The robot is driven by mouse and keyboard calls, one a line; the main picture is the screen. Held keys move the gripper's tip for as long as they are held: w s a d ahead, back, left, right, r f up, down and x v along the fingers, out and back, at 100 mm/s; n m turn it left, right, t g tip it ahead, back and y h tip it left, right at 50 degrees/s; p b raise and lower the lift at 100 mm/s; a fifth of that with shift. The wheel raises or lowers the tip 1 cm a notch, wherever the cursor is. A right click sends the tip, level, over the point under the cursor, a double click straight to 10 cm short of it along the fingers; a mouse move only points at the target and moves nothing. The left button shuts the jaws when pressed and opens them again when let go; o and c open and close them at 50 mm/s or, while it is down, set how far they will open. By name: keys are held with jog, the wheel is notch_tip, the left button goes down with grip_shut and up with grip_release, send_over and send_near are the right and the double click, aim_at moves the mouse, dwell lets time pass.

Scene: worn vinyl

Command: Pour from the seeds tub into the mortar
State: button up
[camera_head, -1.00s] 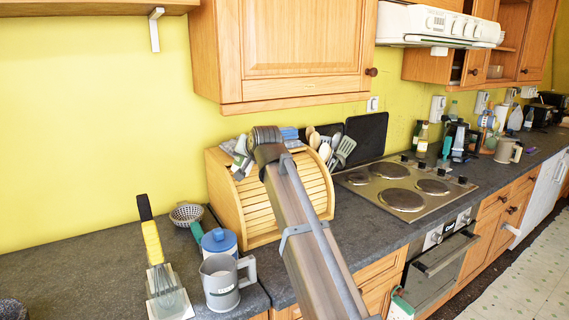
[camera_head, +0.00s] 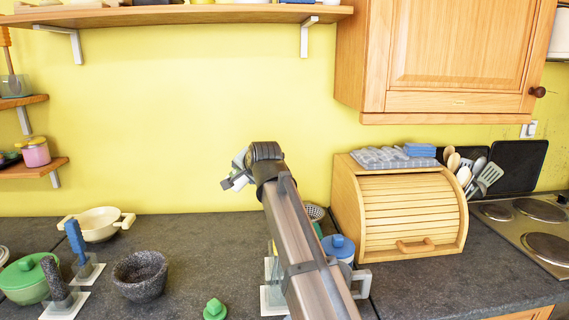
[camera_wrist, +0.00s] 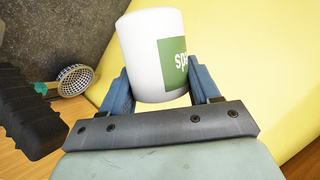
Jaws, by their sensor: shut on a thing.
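My gripper (camera_wrist: 160,88) is shut on a white tub (camera_wrist: 137,50) with a green label; its blue fingers press the tub's two sides. Only the letters "sp" and part of another show, so I cannot read the whole name. In the head view my gripper (camera_head: 240,172) is high in front of the yellow wall, left of the bread bin, mostly behind my arm. The tub's opening and contents are hidden. The mortar (camera_head: 140,278), a dark speckled stone bowl, stands on the counter at lower left, below and left of my gripper, well apart from it.
A pestle (camera_head: 53,278) stands on a holder left of the mortar, by a green lidded pot (camera_head: 25,282). A cream colander (camera_head: 97,224) is behind. A green-knobbed thing (camera_head: 214,309) is right of the mortar. A wooden bread bin (camera_head: 405,215) stands right; a shelf (camera_head: 180,15) hangs above.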

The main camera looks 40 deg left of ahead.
jog(key=shift+s+a+f+n+g+y, duration=0.1)
jog(key=shift+s+a+f+g+y, duration=0.45)
jog(key=shift+s+a+f, duration=3.6)
jog(key=shift+s+a+f+n+g+y, duration=0.15)
jog(key=shift+s+f+g, duration=0.85)
jog(key=shift+s, duration=6.6)
jog(key=shift+s+a+f+n+g+y, duration=0.15)
jog(key=shift+s+a+f+g, duration=0.6)
jog(key=shift+s+a+f, duration=3.4)
jog(key=s+d+r+m+g, duration=0.1)
jog(key=s+d+r+m, duration=0.1)
jog(key=d+r, duration=0.2)
jog(key=shift+s+g+y, duration=0.3)
jog(key=shift+s+y, duration=0.1)
jog(key=shift+y, duration=0.05)
jog(key=shift+f, duration=0.15)
jog(key=shift+w+d+f+m+g+y, duration=0.1)
jog(key=shift+w+f+m+g+y, duration=0.2)
jog(key=shift+f+m+g, duration=0.45)
jog(key=shift+w+m+g+y, duration=0.3)
jog(key=shift+m+y, duration=0.2)
jog(key=shift+m, duration=0.45)
